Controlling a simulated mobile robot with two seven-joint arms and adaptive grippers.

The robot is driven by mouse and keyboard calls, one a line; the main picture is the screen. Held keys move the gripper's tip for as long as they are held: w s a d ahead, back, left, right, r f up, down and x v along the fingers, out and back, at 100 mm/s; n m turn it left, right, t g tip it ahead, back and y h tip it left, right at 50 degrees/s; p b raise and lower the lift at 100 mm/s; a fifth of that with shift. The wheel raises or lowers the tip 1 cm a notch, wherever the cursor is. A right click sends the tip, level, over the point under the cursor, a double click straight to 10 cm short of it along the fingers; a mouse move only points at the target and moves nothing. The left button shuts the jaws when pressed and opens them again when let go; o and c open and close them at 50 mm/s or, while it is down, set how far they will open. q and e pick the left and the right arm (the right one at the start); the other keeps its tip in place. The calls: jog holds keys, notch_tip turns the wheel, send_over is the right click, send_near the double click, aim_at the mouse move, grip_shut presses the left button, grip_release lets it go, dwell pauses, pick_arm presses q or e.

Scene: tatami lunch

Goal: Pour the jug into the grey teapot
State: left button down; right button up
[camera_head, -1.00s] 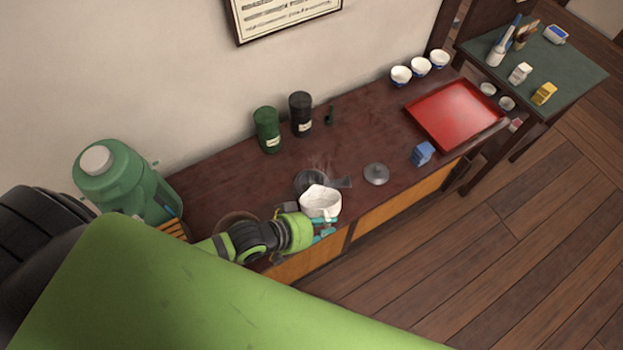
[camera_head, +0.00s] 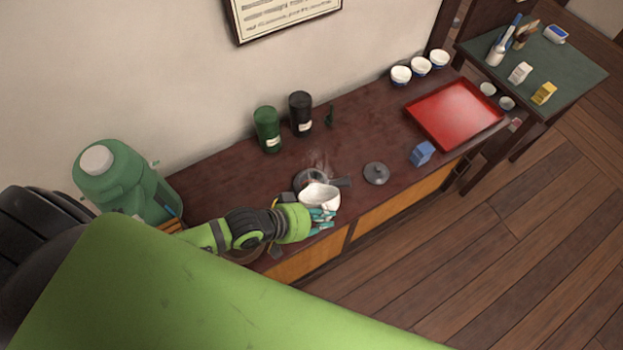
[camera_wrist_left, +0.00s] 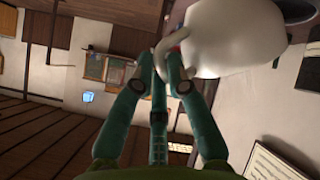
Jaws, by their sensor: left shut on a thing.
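The white jug (camera_head: 318,196) is in my left gripper (camera_head: 322,219), which is shut on it. In the left wrist view the fingers (camera_wrist_left: 168,75) close on the jug's handle, and the jug's white body (camera_wrist_left: 235,40) fills the top right. In the head view the jug is tilted, beside and partly in front of the grey teapot (camera_head: 308,178), over its near side. Faint steam rises there. The teapot's spout or handle (camera_head: 342,183) sticks out to the right, and most of its body is hidden. A grey lid (camera_head: 376,173) lies to the right on the counter. My right gripper is not in view.
A green canister (camera_head: 267,130) and a black canister (camera_head: 301,114) stand behind the teapot. A blue box (camera_head: 422,153) and a red tray (camera_head: 456,114) are to the right, with white cups (camera_head: 401,76) beyond. A green dispenser (camera_head: 118,178) stands left.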

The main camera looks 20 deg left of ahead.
aim_at(318, 204)
pick_arm(q)
jog(key=shift+w+a+r+n+g, duration=0.3)
jog(key=shift+w+a+g, duration=0.15)
jog(key=shift+w, duration=0.25)
jog(key=shift+w+a+r+n+g+h+b, duration=0.25)
jog(key=shift+w+r+b, duration=0.15)
jog(key=shift+b, duration=0.2)
jog(key=shift+w+a+r+n+g+h+b, duration=0.15)
jog(key=shift+w+r+h+b, duration=0.15)
jog(key=shift+b, duration=0.25)
jog(key=shift+w+a+r+g+b, duration=0.25)
jog(key=shift+w+a+r+b, duration=0.15)
jog(key=shift+b, duration=0.5)
jog(key=shift+w+r+n+h+b, duration=0.1)
jog(key=shift+r+n+h+b, duration=0.15)
jog(key=shift+n+b, duration=0.1)
jog(key=shift+w+a+r+g+b, duration=0.25)
jog(key=shift+w+g+b, duration=0.05)
jog(key=shift+b, duration=0.4)
